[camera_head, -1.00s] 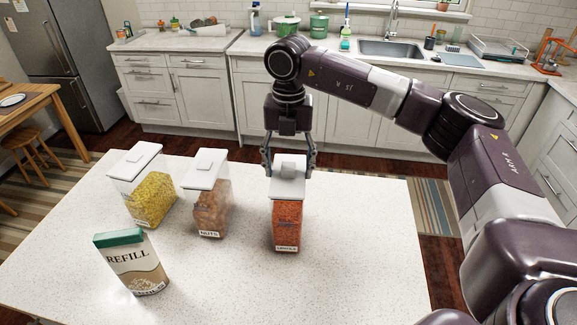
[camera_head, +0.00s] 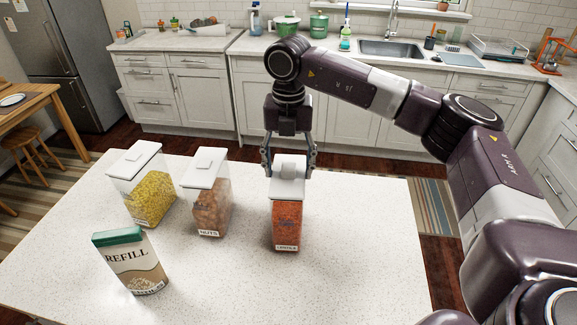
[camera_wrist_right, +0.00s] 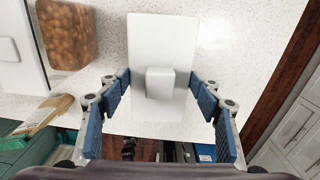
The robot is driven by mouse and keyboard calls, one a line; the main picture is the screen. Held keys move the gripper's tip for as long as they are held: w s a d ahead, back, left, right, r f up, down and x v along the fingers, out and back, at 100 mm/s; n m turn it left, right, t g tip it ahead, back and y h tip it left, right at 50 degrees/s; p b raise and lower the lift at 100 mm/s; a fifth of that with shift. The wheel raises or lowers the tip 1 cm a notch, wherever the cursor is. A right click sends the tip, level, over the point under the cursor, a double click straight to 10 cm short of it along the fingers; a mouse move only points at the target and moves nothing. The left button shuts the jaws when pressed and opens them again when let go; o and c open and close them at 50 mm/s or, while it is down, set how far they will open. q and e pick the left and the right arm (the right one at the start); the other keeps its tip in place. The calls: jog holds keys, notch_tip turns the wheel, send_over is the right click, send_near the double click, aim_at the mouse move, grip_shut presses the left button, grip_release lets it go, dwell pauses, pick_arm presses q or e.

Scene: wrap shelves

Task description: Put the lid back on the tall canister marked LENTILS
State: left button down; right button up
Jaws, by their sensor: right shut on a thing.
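The clear tall canister of orange-red lentils (camera_head: 287,225) stands upright at the right of the worktop, its small label low on its front. Its white lid (camera_head: 286,189) with a square knob is level over its top; I cannot tell whether it is fully seated. My right gripper (camera_head: 289,172) reaches down from behind and is shut on the lid. In the right wrist view the blue finger pads (camera_wrist_right: 162,93) are at the two sides of the white lid (camera_wrist_right: 163,40), with the knob between them. The lid hides the canister there. My left gripper is not in view.
A lidded canister of nuts (camera_head: 210,208) stands left of the lentils, and a lidded canister of yellow contents (camera_head: 152,199) farther left. A REFILL carton (camera_head: 133,265) stands at the front left. The white worktop (camera_head: 365,240) is bare on the right.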

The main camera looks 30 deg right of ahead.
jog(key=shift+f, duration=0.4)
dwell(0.4)
jog(key=o, duration=1.3)
jog(key=shift+c, duration=0.2)
jog(key=shift+o, duration=0.7)
jog(key=o, duration=0.4)
jog(key=shift+o, duration=0.2)
jog(key=shift+r, duration=0.1)
jog(key=shift+r+p, duration=1.95)
jog(key=shift+r, duration=1.5)
